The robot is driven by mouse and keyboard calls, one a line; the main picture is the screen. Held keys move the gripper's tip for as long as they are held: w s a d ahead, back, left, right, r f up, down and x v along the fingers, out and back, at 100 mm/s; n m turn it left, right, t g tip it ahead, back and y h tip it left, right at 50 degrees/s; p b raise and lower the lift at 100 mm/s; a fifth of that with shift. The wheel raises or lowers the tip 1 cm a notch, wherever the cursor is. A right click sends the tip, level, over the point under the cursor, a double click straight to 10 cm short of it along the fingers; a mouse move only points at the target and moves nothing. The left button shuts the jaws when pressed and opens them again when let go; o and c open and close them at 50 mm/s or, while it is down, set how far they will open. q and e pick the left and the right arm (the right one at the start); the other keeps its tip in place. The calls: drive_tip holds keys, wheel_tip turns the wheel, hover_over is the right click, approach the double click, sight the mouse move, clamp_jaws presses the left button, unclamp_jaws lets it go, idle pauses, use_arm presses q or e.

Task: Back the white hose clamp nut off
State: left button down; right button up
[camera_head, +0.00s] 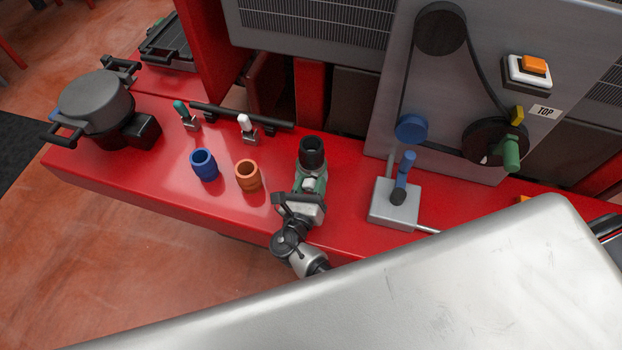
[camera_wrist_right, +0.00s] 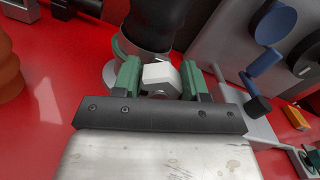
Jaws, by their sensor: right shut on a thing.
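The white nut (camera_wrist_right: 160,72) is a pale hexagonal piece at the hose clamp (camera_wrist_right: 125,46), a metal band around the foot of the upright black hose (camera_wrist_right: 158,22). The black hose also shows in the head view (camera_head: 312,150), right of the orange socket. My right gripper (camera_wrist_right: 161,78) has its green fingers on both sides of the white nut and is shut on it. In the head view my right gripper (camera_head: 313,184) reaches the hose from the front and hides most of the nut and clamp. My left gripper is in neither view.
On the red deck (camera_head: 130,180) stand a blue socket (camera_head: 203,165), an orange socket (camera_head: 247,175), green and white toggle switches and a black-lidded pot (camera_head: 95,100). A grey box with a blue lever (camera_head: 404,168) stands right of the hose. A belt panel (camera_head: 440,90) rises behind.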

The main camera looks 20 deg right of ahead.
drive_tip(key=n+p, duration=0.1)
drive_tip(key=n, duration=0.1)
drive_tip(key=n+p, duration=0.2)
drive_tip(key=n, duration=0.1)
drive_tip(key=shift+w+r+n, duration=0.15)
drive_tip(key=shift+r+n, duration=0.05)
drive_tip(key=shift+n, duration=0.1)
drive_tip(key=n+p, duration=0.1)
drive_tip(key=n, duration=0.3)
drive_tip(key=shift+f+p, duration=0.1)
drive_tip(key=shift+p, duration=0.25)
drive_tip(key=n, duration=0.4)
drive_tip(key=shift+f, duration=0.15)
drive_tip(key=shift+n, duration=2.3)
drive_tip(key=shift+w, duration=0.1)
drive_tip(key=o, duration=0.7)
drive_tip(key=shift+o, duration=1.2)
drive_tip(key=shift+f, duration=0.2)
